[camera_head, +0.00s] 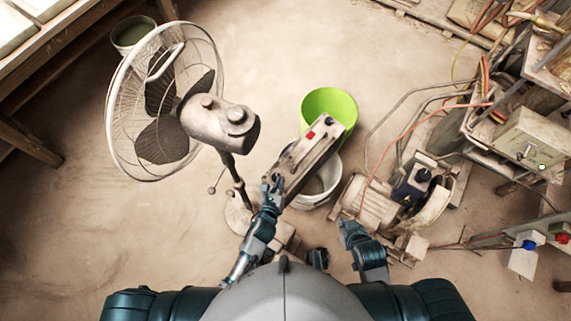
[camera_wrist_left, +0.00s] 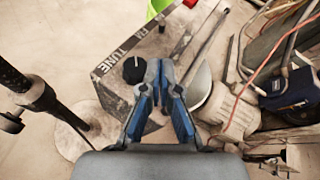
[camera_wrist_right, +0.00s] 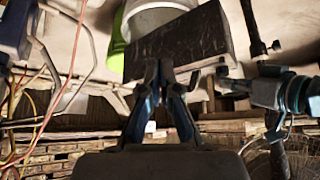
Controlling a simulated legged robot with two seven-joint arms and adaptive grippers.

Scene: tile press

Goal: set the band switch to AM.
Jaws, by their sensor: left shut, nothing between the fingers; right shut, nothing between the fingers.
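The radio-like box (camera_head: 308,152) stands at the centre of the head view, with a red button (camera_head: 311,134) on its top. In the left wrist view its panel (camera_wrist_left: 190,50) shows the lettering "FM" and "TUNE". A round black knob (camera_wrist_left: 133,69) with a white mark sits by "TUNE", and a small dark upright switch (camera_wrist_left: 162,24) stands near "FM". No AM lettering is readable. My left gripper (camera_head: 273,184) is shut and empty over the near end, just right of the knob. My right gripper (camera_head: 349,229) is shut, empty and apart; its wrist view shows the box's dark side (camera_wrist_right: 180,42).
A green bucket (camera_head: 327,101) and a white bucket (camera_head: 328,188) stand by the box. A fan (camera_head: 165,105) stands to the left. A motor (camera_head: 370,203) and cluttered machinery with cables are on the right. Open floor lies at the lower left.

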